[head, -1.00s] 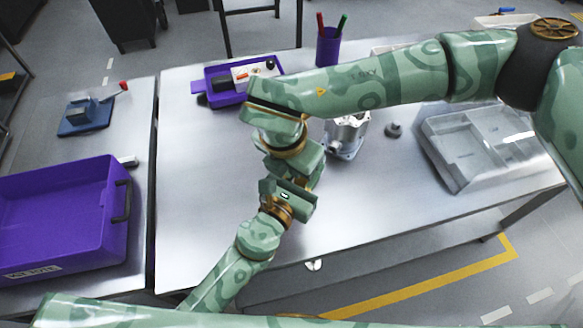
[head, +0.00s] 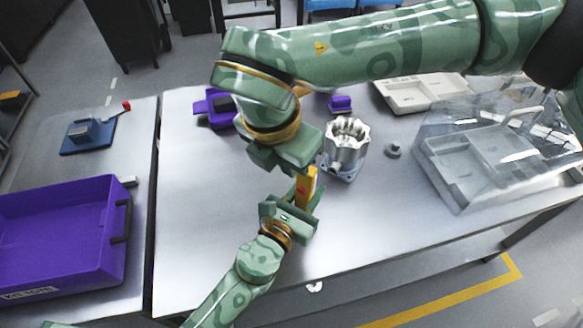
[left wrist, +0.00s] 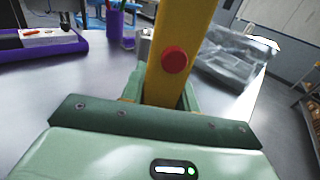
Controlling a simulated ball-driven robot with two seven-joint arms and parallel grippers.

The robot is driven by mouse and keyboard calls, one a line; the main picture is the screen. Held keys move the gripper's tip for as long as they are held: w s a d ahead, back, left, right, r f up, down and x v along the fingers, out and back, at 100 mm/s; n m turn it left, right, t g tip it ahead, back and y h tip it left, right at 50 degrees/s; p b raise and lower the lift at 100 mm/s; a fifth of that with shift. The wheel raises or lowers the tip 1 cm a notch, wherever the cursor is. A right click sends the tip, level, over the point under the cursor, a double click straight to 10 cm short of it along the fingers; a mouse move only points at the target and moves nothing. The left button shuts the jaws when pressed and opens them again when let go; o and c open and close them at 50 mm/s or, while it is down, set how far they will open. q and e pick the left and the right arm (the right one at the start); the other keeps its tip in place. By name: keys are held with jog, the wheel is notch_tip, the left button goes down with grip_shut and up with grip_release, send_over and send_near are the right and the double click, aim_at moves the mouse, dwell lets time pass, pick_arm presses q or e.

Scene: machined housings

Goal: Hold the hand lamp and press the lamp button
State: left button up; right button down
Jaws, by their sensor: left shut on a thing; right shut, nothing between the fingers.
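The hand lamp (head: 306,184) is a yellow bar held in my left gripper (head: 298,204) above the front of the table. In the left wrist view the lamp (left wrist: 190,40) rises from between the jaws, with the round red lamp button (left wrist: 174,60) facing the camera. The left jaws are shut on its lower part. My right gripper (head: 290,162) is shut and empty, just above and left of the lamp in the head view. It hides the lamp's upper end there, and I cannot tell whether it touches the lamp. I do not see it in the left wrist view.
A silver machined housing (head: 346,146) stands right behind the grippers, with a small grey knob (head: 393,149) beside it. A grey compartment tray (head: 455,178) is at right. A purple bin (head: 60,225) is on the left table. The front middle of the table is clear.

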pick_arm(q)
jog(key=shift+s+f, duration=0.1)
jog(key=shift+f, duration=0.2)
jog(key=o, duration=1)
jog(key=shift+o, duration=0.9)
jog(key=shift+r, duration=0.1)
jog(key=v, duration=1.2)
